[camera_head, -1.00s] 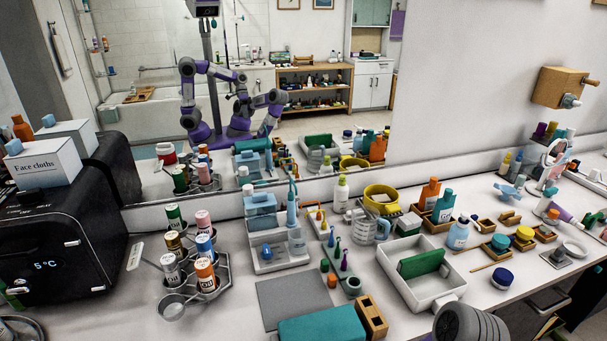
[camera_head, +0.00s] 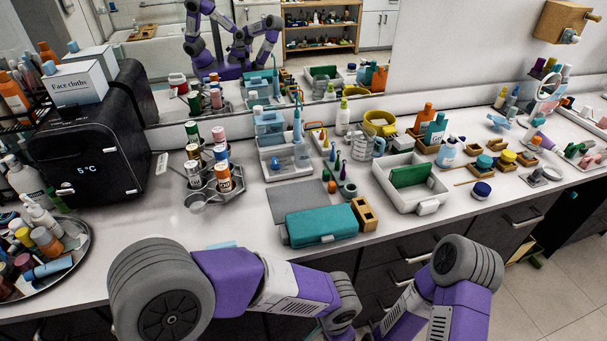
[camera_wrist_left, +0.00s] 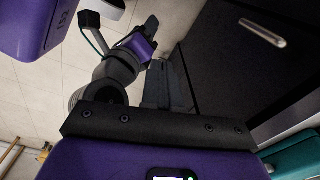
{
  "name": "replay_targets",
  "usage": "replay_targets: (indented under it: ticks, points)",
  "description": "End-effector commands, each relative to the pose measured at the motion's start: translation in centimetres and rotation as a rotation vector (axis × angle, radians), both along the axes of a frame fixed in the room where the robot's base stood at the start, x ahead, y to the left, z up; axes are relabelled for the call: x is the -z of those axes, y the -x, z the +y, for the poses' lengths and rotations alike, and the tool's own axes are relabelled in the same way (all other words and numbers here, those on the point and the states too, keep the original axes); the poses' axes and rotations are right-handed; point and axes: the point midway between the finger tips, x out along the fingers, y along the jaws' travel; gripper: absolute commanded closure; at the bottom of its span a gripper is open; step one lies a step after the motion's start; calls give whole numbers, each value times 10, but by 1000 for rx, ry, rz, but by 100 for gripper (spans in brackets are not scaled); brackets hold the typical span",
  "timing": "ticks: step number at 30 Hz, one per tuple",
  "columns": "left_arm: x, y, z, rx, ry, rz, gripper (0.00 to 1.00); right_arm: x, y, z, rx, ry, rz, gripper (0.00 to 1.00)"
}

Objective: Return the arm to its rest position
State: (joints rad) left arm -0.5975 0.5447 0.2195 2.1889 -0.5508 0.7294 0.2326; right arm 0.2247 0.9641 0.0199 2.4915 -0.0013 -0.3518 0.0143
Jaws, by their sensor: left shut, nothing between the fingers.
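My left arm (camera_head: 230,283) comes in from the left in the head view and bends down in front of the vanity's drawers. My left gripper (camera_wrist_left: 167,85) shows in the left wrist view as dark fingers beyond the purple housing. It is shut, holds nothing and points down past the dark cabinet front, with pale floor tiles beside it. In the head view this gripper is out of sight. My right arm (camera_head: 455,300) is folded at the lower right of the head view, and its gripper cannot be made out.
The vanity top (camera_head: 380,235) is crowded. A teal case (camera_head: 322,226) and wooden block (camera_head: 364,214) lie near its front edge. A round tray of bottles (camera_head: 75,262) stands at the left, a white bin (camera_head: 432,199) at the right. Drawer handles (camera_head: 418,258) project below; open floor (camera_head: 535,285) lies right.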

Motion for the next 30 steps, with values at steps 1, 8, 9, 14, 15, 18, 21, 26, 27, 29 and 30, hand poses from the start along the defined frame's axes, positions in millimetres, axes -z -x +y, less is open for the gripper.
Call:
replay_targets:
  ticks: [1,8,9,14,15,18,21,26,27,29,30]
  points:
    - [23,-1,12,-79,35,68,100,-1,0,0,0,0,0,56]
    - [119,-2,59,-561,264,271,100,-3,0,0,0,0,-1,56]
    - [133,-2,69,-655,291,285,100,-4,0,0,0,0,-1,56]
    - [181,5,115,-993,347,278,100,-6,0,0,0,0,-1,56]
    - [189,8,125,-1057,349,268,100,-6,0,0,0,0,-1,56]
    - [204,15,145,-1176,342,244,100,-6,0,0,0,0,-1,56]
    - [212,19,156,-1235,335,227,100,-6,0,0,0,0,-1,56]
    - [213,19,158,-1246,335,222,100,-6,0,0,0,0,-1,56]
    - [213,19,158,-1246,335,222,100,-6,0,0,0,0,-1,56]
    - [213,19,158,-1246,335,222,100,-6,0,0,0,0,-1,56]
    - [213,19,158,-1246,335,222,100,-6,0,0,0,0,-1,56]
